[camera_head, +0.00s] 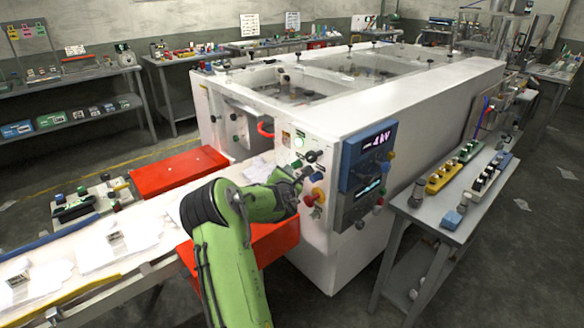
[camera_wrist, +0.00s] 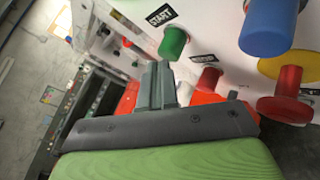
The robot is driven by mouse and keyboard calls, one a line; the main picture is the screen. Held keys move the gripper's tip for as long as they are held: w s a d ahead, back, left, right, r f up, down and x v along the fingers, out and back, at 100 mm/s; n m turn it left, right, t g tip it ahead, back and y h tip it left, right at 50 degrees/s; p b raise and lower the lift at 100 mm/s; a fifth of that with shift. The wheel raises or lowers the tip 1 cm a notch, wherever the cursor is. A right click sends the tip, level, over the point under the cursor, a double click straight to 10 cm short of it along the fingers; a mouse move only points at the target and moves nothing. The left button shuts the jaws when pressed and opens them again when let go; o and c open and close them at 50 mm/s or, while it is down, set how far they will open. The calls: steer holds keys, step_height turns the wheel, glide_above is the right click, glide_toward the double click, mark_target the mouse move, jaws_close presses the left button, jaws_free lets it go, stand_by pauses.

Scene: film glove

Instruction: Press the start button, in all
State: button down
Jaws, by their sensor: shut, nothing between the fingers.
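In the wrist view a green button (camera_wrist: 173,43) sticks out of the white machine panel beside a black label reading START. A red button (camera_wrist: 208,80) sits to its right by another black label. My gripper (camera_wrist: 157,72) is shut and empty, its fingertips just below and left of the green button. I cannot tell whether they touch it. In the head view my green arm reaches over to the machine's front panel, and my gripper (camera_head: 303,172) is close to the controls there. The arm and gripper hide part of the panel.
A blue knob (camera_wrist: 268,25), a yellow disc (camera_wrist: 300,63) and a red knob (camera_wrist: 285,97) stick out close on the right in the wrist view. A blue display box (camera_head: 367,165) is mounted right of the panel. A conveyor (camera_head: 60,265) runs left, with red covers (camera_head: 180,172) near the machine.

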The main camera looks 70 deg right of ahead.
stand_by(0.4)
steer(key=shift+w+a, duration=0.3)
steer(key=shift+a, duration=0.4)
